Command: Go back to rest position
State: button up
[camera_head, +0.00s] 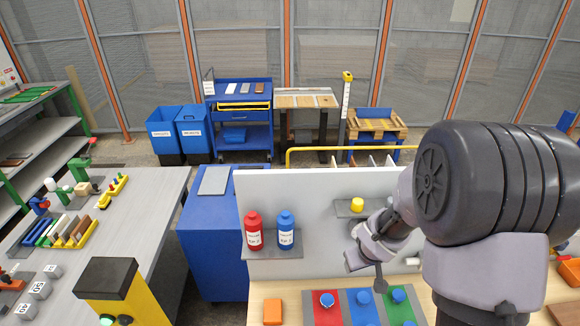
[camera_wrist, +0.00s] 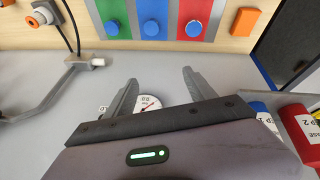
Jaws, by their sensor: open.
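My gripper (camera_wrist: 157,92) is open in the wrist view, its two dark fingers apart with nothing held between them. A white round dial gauge (camera_wrist: 148,103) on the grey panel shows between the fingers, partly hidden by my gripper. In the head view my arm fills the right side and its end is in front of the upright white panel (camera_head: 330,185). The fingers are hard to make out there.
A red bottle (camera_head: 254,232) and a blue bottle (camera_head: 285,231) stand on a small shelf left of my arm. A blue cabinet (camera_head: 209,245) and a grey workbench (camera_head: 125,235) are at left.

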jog(key=s+a+f+m+y+b, duration=0.1)
jog(key=s+a+m+b, duration=0.1)
jog(key=s+b, duration=0.5)
jog(key=s+a+f+m+y+b, duration=0.1)
jog(key=s+a+f+m+b, duration=0.1)
jog(key=s+a+b, duration=0.3)
jog(key=s+a+f+m+t+y+b, duration=0.1)
jog(key=s+a+f+m+b, duration=0.1)
jog(key=s+b, duration=0.9)
jog(key=shift+s+a+f+m+b, duration=0.25)
jog(key=shift+a+m+b, duration=0.25)
jog(key=shift+a, duration=0.55)
